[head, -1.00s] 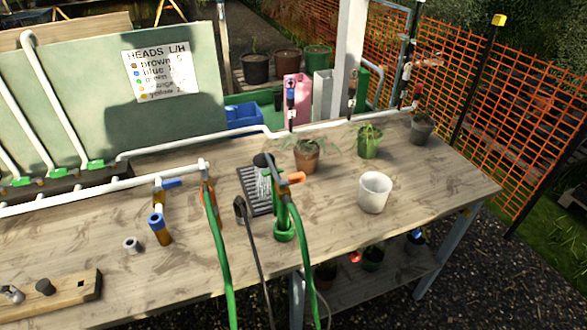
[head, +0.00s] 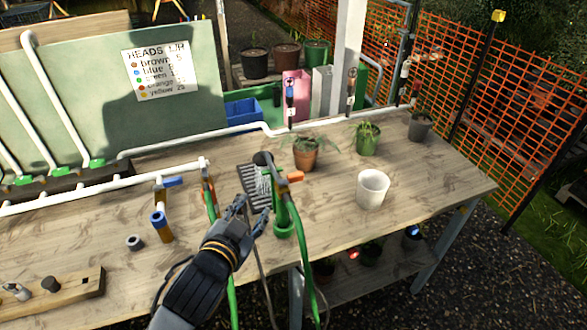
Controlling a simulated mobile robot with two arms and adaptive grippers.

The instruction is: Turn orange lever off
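A green hose (head: 306,240) hangs down from this fitting. My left gripper (head: 250,208) comes in from the bottom, just left of and slightly below the fitting. Its fingers are apart, with nothing seen held between them. It is apart from the orange lever. My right gripper is not in view.
A blue lever (head: 173,182) sits on the white pipe at left. A white pot (head: 372,188) stands right of the orange lever, and a terracotta pot with a plant (head: 306,158) stands behind it. A second green hose and a thin dark rod pass close to my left gripper.

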